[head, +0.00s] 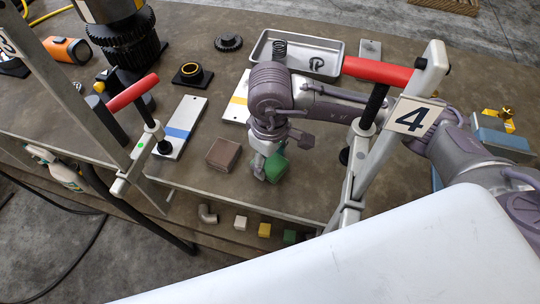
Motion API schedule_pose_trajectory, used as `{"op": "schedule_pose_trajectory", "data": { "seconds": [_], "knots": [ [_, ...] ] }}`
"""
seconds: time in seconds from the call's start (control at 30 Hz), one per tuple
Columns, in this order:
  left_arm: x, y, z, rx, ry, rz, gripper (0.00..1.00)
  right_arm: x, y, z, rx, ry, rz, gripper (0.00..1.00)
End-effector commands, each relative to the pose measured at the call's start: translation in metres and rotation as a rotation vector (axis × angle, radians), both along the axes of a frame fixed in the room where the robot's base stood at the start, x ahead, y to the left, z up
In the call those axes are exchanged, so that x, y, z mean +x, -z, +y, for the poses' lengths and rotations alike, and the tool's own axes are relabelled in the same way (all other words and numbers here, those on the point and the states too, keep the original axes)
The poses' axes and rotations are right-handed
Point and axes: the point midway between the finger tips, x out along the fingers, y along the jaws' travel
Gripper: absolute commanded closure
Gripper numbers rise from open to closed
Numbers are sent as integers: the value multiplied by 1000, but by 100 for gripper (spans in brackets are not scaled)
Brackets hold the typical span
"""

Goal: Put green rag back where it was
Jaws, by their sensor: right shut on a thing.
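The green rag (279,165) looks like a small folded block at the front part of the brown workbench (205,185). My right gripper (266,172) points down and is shut on the rag, at its left side. The fingers cover part of the rag, and I cannot tell whether its underside touches the bench. A brown folded block (223,153), perhaps another rag, lies just left of the gripper. My left gripper is not in view.
Clamps with red handles stand left (133,92) and right (377,70) of the rag. Several small pieces, including a yellow block (265,230), lie along the lower front ledge.

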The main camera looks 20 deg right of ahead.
Motion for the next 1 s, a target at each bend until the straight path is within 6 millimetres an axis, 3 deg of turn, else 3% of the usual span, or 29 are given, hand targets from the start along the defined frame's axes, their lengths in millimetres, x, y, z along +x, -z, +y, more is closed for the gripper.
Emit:
{"op": "schedule_pose_trajectory", "data": {
  "seconds": [0.37,0.4,0.53,1.0],
  "knots": [
    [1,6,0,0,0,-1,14,0,4,0,0,0,-1,70],
    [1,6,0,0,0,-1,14,0,4,0,-1,0,-1,37],
    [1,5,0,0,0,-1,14,0,3,0,-1,1,-1,15],
    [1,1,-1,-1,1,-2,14,1,-4,0,1,1,-3,14]
  ]
}}
